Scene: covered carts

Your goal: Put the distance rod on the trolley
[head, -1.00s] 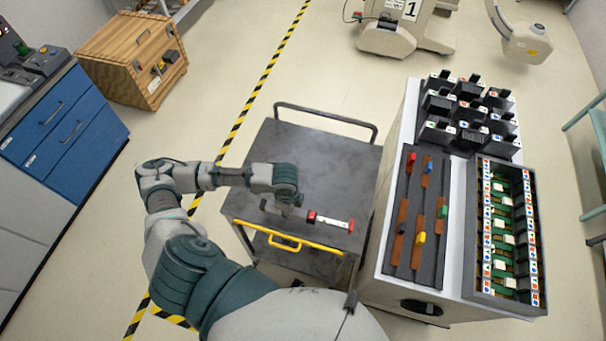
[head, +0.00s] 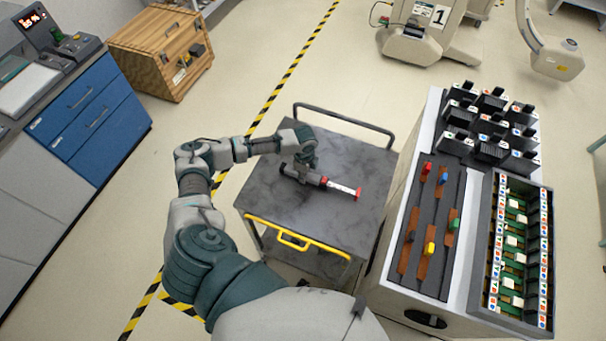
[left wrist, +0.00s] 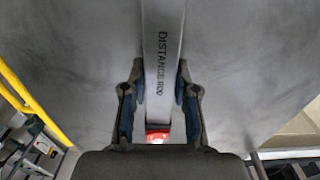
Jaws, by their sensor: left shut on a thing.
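The distance rod (head: 342,188) is a white and dark bar with red parts near its right end. In the head view it is over the dark trolley top (head: 270,200), its right end pointing right. My left gripper (head: 306,164) is at the rod's left part. In the left wrist view the rod (left wrist: 163,40), lettered "DISTANCE ROD", runs between the two fingers of my left gripper (left wrist: 160,105), which is shut on it. The grey trolley top (left wrist: 235,60) fills the background there. I cannot tell whether the rod touches the top. My right gripper is not in view.
The trolley has a yellow front handle (head: 285,238) and a dark rear rail. A white cart (head: 385,270) with black holders and coloured pieces stands close on its right. Blue drawers (head: 90,120) and a wooden box (head: 160,50) stand at the left. Much of the trolley top is bare.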

